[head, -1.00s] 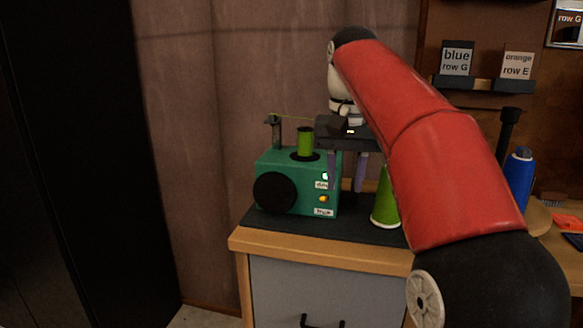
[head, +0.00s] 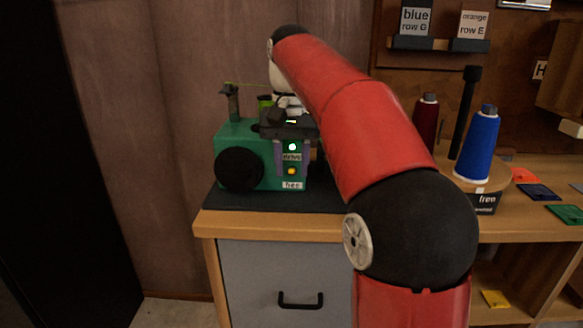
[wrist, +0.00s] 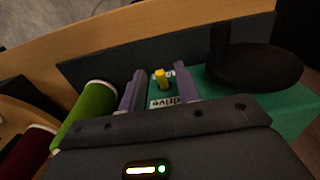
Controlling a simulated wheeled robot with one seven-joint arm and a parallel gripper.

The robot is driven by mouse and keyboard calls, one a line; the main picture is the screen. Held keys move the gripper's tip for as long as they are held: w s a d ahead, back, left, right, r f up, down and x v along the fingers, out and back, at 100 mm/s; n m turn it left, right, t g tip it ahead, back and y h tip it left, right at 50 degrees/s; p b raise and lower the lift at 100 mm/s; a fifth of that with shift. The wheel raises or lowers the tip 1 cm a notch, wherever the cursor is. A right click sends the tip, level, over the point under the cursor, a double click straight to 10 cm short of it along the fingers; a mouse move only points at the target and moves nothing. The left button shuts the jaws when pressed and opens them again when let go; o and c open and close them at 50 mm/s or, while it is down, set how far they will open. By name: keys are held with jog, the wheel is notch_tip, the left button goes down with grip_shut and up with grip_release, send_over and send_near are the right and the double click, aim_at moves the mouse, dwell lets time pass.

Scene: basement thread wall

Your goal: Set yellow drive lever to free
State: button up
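The green winder box (head: 232,140) stands on a dark mat, with a black wheel (head: 239,170) on its front. The small yellow lever (head: 291,171) sits on the front between the "drive" label (head: 291,157) above and the "free" label (head: 292,185) below. A lit lamp (head: 292,147) is above them. My gripper (head: 291,166) is in front of this face, its purple fingers apart. In the wrist view the yellow lever (wrist: 162,78) stands between the open fingers (wrist: 157,86), with a gap on each side. The "drive" label (wrist: 166,103) shows there; "free" does not.
A green thread cone (wrist: 88,112) stands beside one finger in the wrist view. A dark red cone (head: 425,120) and blue cone (head: 478,145) stand to the right, near a black post (head: 465,112). A drawer unit (head: 270,275) is below the bench edge.

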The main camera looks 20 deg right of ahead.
jog(key=shift+f, duration=0.1)
jog(key=shift+c, duration=0.4)
grip_shut()
